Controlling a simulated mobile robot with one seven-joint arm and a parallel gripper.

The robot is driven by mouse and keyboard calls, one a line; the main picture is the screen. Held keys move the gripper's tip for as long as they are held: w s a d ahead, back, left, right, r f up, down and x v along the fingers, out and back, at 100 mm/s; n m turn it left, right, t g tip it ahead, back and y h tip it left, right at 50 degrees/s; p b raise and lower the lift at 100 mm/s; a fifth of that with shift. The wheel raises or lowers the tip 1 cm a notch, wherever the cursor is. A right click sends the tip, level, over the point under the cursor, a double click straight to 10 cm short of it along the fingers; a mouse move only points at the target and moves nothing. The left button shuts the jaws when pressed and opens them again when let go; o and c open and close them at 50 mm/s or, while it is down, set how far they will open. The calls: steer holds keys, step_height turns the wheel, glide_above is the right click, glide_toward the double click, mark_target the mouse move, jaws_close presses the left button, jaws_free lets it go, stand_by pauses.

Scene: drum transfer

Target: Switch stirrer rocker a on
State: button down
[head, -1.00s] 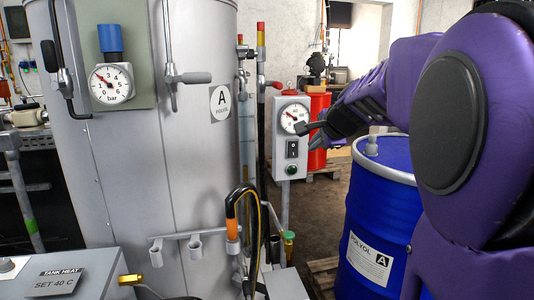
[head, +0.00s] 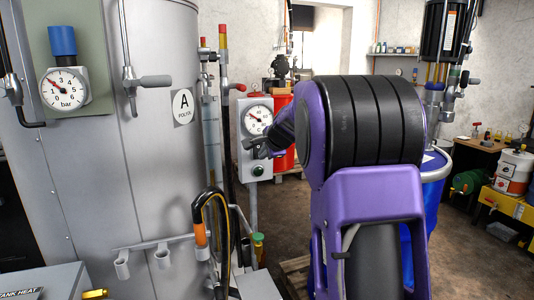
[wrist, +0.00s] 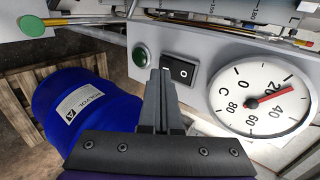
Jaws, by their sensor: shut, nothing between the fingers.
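The stirrer rocker (wrist: 179,73) is a small black switch with white marks, on a grey control box (head: 243,176). It shows in the wrist view between a green round button (wrist: 140,56) and a white temperature dial (wrist: 262,98). My gripper (wrist: 158,74) is shut and empty, its tips beside the rocker on the button side and overlapping its edge in the picture. I cannot tell whether they touch it. In the head view my gripper (head: 254,148) covers the rocker, just below the dial (head: 258,120).
The silver tank marked A (head: 155,185) stands left of the box. A blue drum (wrist: 75,105) stands close by; in the head view my arm mostly hides it. Hoses and pipes (head: 222,240) run close to the box's left. A red drum (head: 283,130) stands behind.

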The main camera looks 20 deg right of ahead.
steer(key=shift+w+f, duration=0.1)
steer(key=shift+w, duration=0.45)
steer(key=shift+w, duration=0.15)
steer(key=shift+r+p, duration=0.9)
steer(key=shift+r, duration=0.05)
steer(key=shift+f, duration=0.1)
steer(key=shift+f, duration=0.1)
